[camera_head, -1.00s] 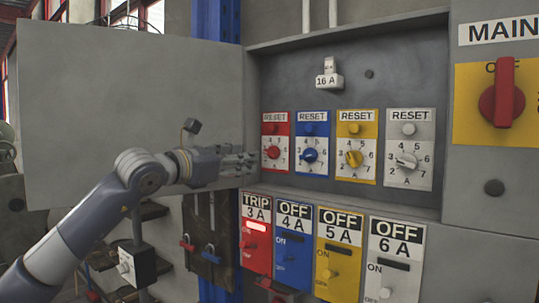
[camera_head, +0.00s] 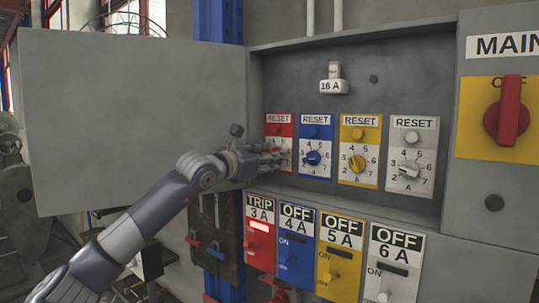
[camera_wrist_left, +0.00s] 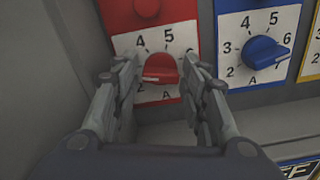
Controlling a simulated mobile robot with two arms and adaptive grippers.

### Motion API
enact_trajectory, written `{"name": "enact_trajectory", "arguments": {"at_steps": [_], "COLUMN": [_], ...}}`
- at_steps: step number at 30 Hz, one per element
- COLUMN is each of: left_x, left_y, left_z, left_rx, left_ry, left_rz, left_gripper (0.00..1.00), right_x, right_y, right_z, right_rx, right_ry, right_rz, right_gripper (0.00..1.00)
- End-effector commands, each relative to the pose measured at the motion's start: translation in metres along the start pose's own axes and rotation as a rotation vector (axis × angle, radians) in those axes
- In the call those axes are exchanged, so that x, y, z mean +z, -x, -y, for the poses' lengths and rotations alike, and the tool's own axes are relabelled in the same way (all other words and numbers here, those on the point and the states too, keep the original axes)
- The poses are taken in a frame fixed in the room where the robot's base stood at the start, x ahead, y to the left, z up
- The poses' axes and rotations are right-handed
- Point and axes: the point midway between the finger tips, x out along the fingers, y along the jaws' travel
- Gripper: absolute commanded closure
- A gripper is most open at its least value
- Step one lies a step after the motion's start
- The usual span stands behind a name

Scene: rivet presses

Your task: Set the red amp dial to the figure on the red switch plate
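The red amp dial (camera_wrist_left: 161,68) sits on a red-and-white plate below a red reset button (camera_wrist_left: 148,8). A white mark shows at the knob's left end, toward the low figures; the exact figure is partly hidden by a finger. My left gripper (camera_wrist_left: 163,80) is open, its two fingers on either side of the dial, not visibly closed on it. In the head view my left gripper (camera_head: 272,160) covers most of the dial. The red switch plate (camera_head: 258,245) below reads TRIP 3 A. My right gripper is not in view.
Blue dial (camera_head: 313,158), yellow dial (camera_head: 357,163) and grey dial (camera_head: 408,169) stand to the right in the recessed cabinet. The open cabinet door (camera_head: 120,120) is at left. A ledge runs below the dials. The red main switch (camera_head: 508,110) is at far right.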

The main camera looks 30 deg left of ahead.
Motion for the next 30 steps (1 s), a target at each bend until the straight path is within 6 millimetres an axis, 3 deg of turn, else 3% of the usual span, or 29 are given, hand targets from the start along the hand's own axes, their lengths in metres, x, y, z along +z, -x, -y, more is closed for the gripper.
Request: {"name": "enact_trajectory", "arguments": {"at_steps": [2,6,20,30], "left_x": [0.0000,0.0000,-0.0005,-0.0002], "left_y": [0.0002,0.0003,0.0003,0.0002], "left_z": [0.0001,0.0002,0.0002,0.0008], "left_rx": [0.000,0.000,0.000,-0.001], "left_ry": [0.000,0.000,-0.067,-0.326], "left_rz": [0.000,0.000,0.000,0.001], "left_gripper": [0.60,0.92,0.93,0.93], "right_x": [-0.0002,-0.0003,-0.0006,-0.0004], "right_y": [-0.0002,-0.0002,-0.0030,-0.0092], "right_z": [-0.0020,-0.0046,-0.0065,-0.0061], "right_rx": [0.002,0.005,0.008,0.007], "right_ry": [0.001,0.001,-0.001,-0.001], "right_rz": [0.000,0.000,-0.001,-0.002], "right_gripper": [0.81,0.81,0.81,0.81]}}
